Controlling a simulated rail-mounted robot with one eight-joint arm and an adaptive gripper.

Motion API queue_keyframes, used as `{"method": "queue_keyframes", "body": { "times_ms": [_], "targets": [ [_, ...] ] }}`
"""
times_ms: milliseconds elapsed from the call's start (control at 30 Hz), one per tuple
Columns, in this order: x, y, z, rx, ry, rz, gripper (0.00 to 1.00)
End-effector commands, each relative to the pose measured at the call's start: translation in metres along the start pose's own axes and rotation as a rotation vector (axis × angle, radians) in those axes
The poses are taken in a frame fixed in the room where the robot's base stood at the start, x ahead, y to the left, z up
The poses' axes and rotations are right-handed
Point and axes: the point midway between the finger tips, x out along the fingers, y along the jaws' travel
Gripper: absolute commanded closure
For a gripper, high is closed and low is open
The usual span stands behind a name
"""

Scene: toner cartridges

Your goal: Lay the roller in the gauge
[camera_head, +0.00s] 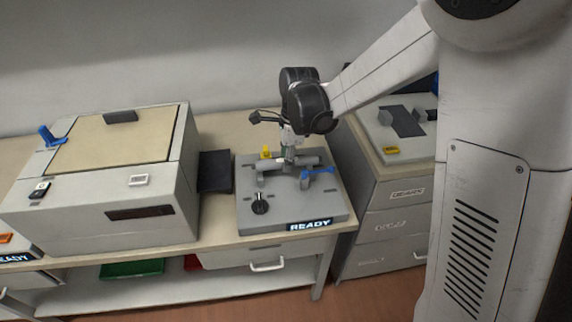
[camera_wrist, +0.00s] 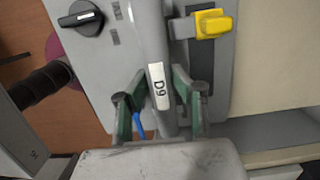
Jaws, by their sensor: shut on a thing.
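The roller (camera_wrist: 150,40) is a grey cylinder with a white label reading D9. In the wrist view my gripper (camera_wrist: 160,108) has its two green-sided fingers on either side of it, shut on it near the label. In the head view the roller (camera_head: 301,161) lies level across the two grey uprights of the gauge, under my gripper (camera_head: 286,158). I cannot tell whether it rests on the uprights or hangs just above them. The gauge (camera_head: 285,213) is a grey box with a black knob (camera_head: 260,204), a blue lever (camera_head: 317,170), a yellow part (camera_head: 265,152) and a READY display (camera_head: 311,224).
A large grey machine with a tan lid (camera_head: 115,143) stands left of the gauge, with a dark tray (camera_head: 214,172) between them. A drawer cabinet (camera_head: 385,222) stands to the right, a yellow item (camera_head: 391,150) on top. The bench strip behind the gauge is clear.

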Motion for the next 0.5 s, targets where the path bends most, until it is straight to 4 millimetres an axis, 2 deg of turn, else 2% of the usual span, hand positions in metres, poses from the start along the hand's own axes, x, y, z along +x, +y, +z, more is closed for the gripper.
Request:
{"method": "queue_keyframes", "body": {
  "times_ms": [133,500],
  "targets": [
    [0.019,-0.001,-0.002,0.000,0.000,0.000,1.00],
    [0.024,0.000,-0.003,0.000,0.000,0.000,1.00]
  ]
}}
